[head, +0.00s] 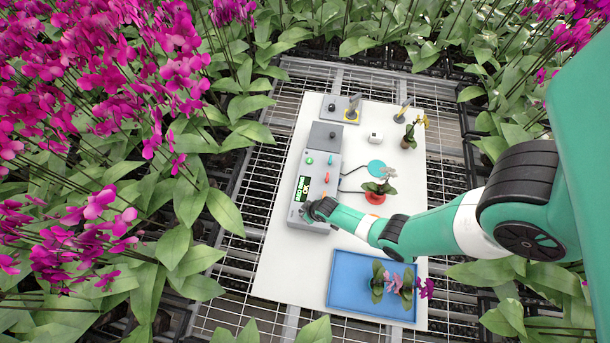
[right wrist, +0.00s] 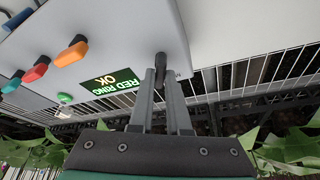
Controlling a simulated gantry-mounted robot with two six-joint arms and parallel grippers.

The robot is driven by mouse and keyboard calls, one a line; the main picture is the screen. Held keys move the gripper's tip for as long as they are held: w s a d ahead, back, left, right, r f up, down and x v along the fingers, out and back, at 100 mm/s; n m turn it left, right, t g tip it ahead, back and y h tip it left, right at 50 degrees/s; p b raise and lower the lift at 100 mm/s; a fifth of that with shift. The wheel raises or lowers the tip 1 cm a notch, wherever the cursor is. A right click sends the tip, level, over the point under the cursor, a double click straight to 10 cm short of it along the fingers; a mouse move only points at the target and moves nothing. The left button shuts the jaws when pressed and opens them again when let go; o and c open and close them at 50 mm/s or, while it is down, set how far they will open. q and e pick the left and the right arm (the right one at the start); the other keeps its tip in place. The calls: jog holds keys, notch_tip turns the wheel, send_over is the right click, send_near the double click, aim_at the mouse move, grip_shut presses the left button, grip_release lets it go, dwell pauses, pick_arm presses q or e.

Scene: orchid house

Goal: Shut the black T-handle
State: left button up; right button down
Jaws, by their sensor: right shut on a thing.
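The grey control box (head: 317,172) lies on the white table. The black T-handle (right wrist: 160,61) is at the box's edge in the right wrist view, and only its end shows between my fingertips. In the head view my arm hides it. My right gripper (head: 309,211) is at the near end of the box. In the right wrist view its two fingers (right wrist: 161,82) are shut on the black handle. I cannot tell how far the handle is turned. My left gripper is not in view.
Orange, red and teal levers (right wrist: 37,69) sit beside the display. A blue tray (head: 343,291) with orchids is at the near right. A potted orchid stands on a red disc (head: 375,198), near a teal disc (head: 376,167).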

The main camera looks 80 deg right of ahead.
jog(key=m+h+b, duration=0.1)
jog(key=m, duration=0.2)
jog(key=m+g+b, duration=0.1)
jog(key=m, duration=0.2)
jog(key=shift+w+a+f+m+g+h, duration=0.1)
jog(key=shift+w+a+m+g+h, duration=0.05)
jog(key=shift+m+g+h, duration=0.55)
jog(key=shift+m+g, duration=0.1)
jog(key=shift+m, duration=0.8)
jog(key=shift+w+m+g+p, duration=0.1)
jog(key=shift+m+g+p, duration=0.55)
jog(key=shift+m, duration=1.15)
jog(key=c, duration=0.9)
grip_release()
